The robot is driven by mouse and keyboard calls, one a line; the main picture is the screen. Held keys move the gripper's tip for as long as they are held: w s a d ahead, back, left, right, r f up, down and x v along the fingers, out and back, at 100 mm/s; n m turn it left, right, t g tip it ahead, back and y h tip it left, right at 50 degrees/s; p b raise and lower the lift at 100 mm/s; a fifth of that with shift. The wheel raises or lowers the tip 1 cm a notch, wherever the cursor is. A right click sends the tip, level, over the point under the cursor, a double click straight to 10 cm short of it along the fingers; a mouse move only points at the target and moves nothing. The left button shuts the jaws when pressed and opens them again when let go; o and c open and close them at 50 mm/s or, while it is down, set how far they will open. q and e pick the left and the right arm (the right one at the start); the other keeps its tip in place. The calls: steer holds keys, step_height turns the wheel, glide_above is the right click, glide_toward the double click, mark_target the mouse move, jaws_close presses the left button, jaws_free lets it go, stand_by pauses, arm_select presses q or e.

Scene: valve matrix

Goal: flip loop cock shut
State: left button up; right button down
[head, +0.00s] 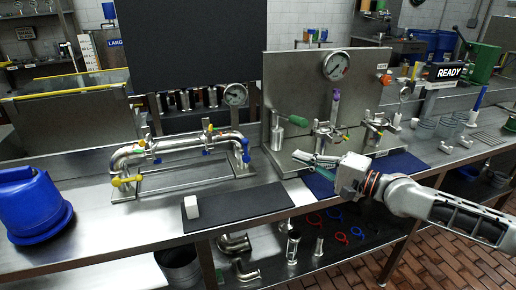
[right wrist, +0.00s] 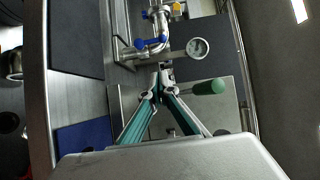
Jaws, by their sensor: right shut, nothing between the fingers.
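A steel pipe loop (head: 190,146) stands on a frame on the bench, left of centre in the head view. It carries small yellow (head: 124,182), blue (head: 246,158) and green handles; I cannot tell which one is the loop cock. The loop's blue-handled end (right wrist: 140,43) also shows at the top of the right wrist view. My right gripper (head: 301,157) is shut and empty, in front of the upright steel panel and right of the loop. In the right wrist view its teal fingers (right wrist: 162,88) converge at the tips, apart from the loop. My left gripper is out of view.
The steel panel (head: 278,80) carries a gauge (head: 336,66), a green-handled valve (head: 298,121) and a purple handle (head: 336,96). The green handle (right wrist: 208,87) lies close beside my fingers in the wrist view. A white block (head: 191,207) sits on a dark mat (head: 245,207).

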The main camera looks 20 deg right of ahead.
mark_target(246, 151)
steer(key=s+a+p+x, duration=0.1)
steer(key=a+p+x, duration=0.1)
steer(key=x, duration=1)
steer(key=shift+a+p, duration=0.4)
steer(key=shift+p, duration=0.3)
steer(key=shift+f, duration=0.1)
